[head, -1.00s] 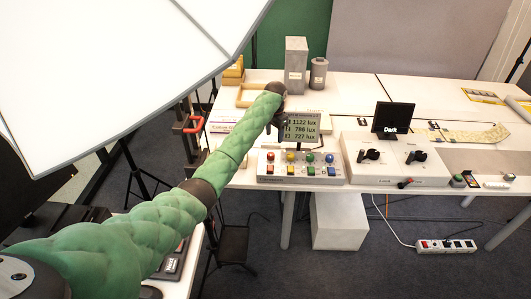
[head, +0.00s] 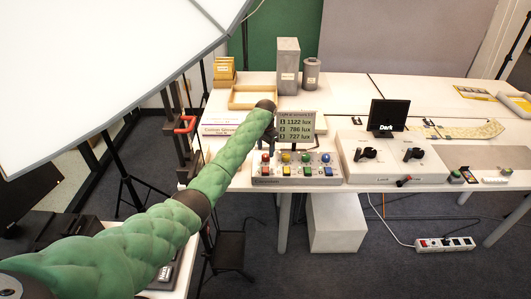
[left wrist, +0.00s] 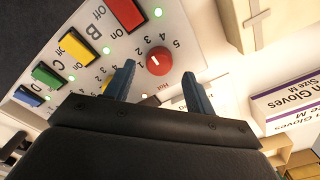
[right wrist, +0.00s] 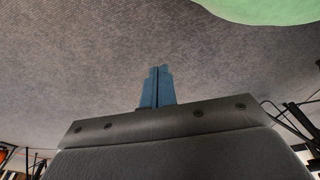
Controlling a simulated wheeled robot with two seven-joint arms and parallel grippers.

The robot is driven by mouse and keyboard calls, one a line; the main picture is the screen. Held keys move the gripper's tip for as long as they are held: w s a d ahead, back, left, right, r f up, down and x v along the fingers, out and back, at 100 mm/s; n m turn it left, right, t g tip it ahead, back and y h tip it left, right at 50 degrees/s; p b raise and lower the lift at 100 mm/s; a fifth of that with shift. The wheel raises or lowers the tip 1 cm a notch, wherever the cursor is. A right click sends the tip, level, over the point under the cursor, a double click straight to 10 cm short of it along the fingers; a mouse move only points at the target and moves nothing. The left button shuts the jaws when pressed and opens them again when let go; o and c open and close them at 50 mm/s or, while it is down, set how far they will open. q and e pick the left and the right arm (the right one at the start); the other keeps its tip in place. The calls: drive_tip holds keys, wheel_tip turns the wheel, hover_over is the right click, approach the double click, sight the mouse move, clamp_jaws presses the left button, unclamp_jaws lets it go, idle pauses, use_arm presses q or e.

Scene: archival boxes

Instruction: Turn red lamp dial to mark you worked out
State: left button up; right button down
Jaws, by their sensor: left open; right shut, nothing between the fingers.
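The lamp panel (head: 300,181) stands at the table's front edge with red, yellow, green and blue dials and matching switches. The red dial (left wrist: 158,61) shows large in the left wrist view, with a white pointer line and a numbered scale around it. I cannot tell exactly which mark it points to. My left gripper (left wrist: 159,84) is open and empty, its fingertips just short of the red dial, one to each side. In the head view it (head: 270,134) is partly hidden by its arm. My right gripper (right wrist: 157,72) is shut and empty, over grey floor.
A display (head: 295,127) behind the panel reads 1122, 786 and 727 lux. A box with two black knobs (head: 384,158) and a "Dark" screen (head: 388,115) stands to the right. A glove box (left wrist: 286,98) lies near the left gripper. A big white panel (head: 100,60) fills the upper left.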

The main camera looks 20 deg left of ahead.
sight(266, 155)
use_arm(q)
drive_tip(key=shift+f+p, duration=0.35)
drive_tip(key=shift+f, duration=1.25)
use_arm(e)
drive_tip(key=shift+s+d+f, duration=0.25)
drive_tip(key=shift+s+f, duration=0.05)
drive_tip(key=shift+f, duration=0.15)
drive_tip(key=shift+s+d+f, duration=0.25)
drive_tip(key=shift+f, duration=0.2)
use_arm(q)
drive_tip(key=c, duration=1)
use_arm(e)
drive_tip(key=shift+d, duration=0.1)
